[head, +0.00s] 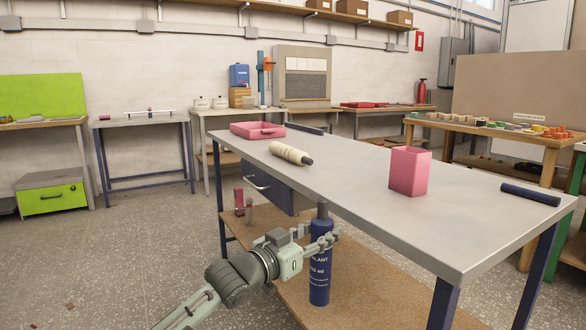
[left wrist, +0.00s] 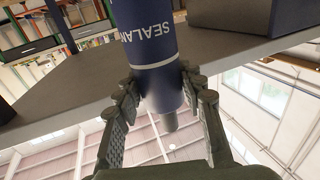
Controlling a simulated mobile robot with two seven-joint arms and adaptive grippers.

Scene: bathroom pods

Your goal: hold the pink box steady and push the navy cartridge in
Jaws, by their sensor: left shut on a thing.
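The navy cartridge (head: 320,272) is upright at the front edge of the table, with white SEALANT lettering and a narrow nozzle on top. My left gripper (head: 322,241) is shut around its upper part. The left wrist view shows the cartridge (left wrist: 150,42) between both fingers (left wrist: 166,92), nozzle beyond them. I cannot tell whether its base touches the lower shelf. The pink box (head: 408,172), open-topped and upright, stands on the grey tabletop to the right, apart from the gripper. My right gripper is not in view.
The grey table (head: 350,210) also holds a cream roller-like cylinder (head: 290,153), a pink tray (head: 257,130) and a dark navy cylinder (head: 530,194). A brown lower shelf (head: 375,300) lies below. The tabletop around the pink box is clear.

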